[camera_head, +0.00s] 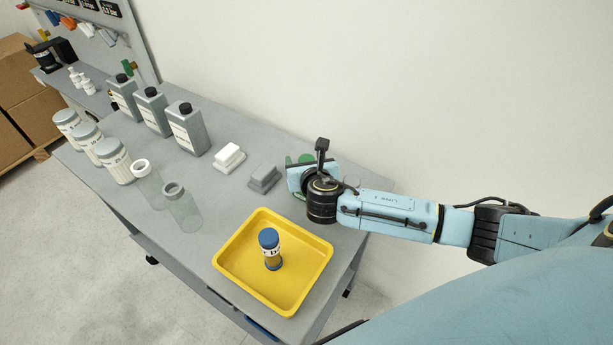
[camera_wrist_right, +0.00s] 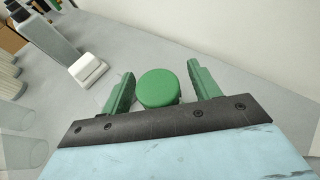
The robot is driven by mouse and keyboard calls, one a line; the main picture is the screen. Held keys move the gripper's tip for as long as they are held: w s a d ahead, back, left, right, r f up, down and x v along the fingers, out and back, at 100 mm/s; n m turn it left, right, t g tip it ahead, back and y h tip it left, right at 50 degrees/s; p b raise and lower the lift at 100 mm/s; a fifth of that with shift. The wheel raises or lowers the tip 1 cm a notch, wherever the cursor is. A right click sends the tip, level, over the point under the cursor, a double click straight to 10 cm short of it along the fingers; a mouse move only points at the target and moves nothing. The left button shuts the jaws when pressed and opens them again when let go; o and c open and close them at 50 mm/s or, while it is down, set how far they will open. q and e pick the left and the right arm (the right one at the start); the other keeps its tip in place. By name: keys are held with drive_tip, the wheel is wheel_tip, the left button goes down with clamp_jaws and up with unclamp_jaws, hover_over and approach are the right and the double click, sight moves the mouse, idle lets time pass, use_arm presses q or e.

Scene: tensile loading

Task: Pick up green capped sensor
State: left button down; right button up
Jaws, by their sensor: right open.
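The green capped sensor (camera_wrist_right: 158,88) shows in the right wrist view as a round green cap between the fingers of my right gripper (camera_wrist_right: 158,90). The sensor's body is hidden under the cap and gripper. In the head view my right gripper (camera_head: 300,172) is at the back right of the grey table, and my wrist hides most of it and the sensor. My left gripper is not in view.
A yellow tray (camera_head: 318,247) holds a blue-capped jar (camera_head: 269,250) at the table's front right. A grey block (camera_head: 263,178) and a white block (camera_head: 229,158) lie left of my gripper. Grey bottles (camera_head: 186,130), capped jars (camera_head: 115,160) and clear jars (camera_head: 183,208) stand further left.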

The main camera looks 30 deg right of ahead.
drive_tip(key=shift+w, duration=0.1)
drive_tip(key=c, duration=1.1)
drive_tip(key=shift+c, duration=0.3)
drive_tip(key=shift+r, duration=0.1)
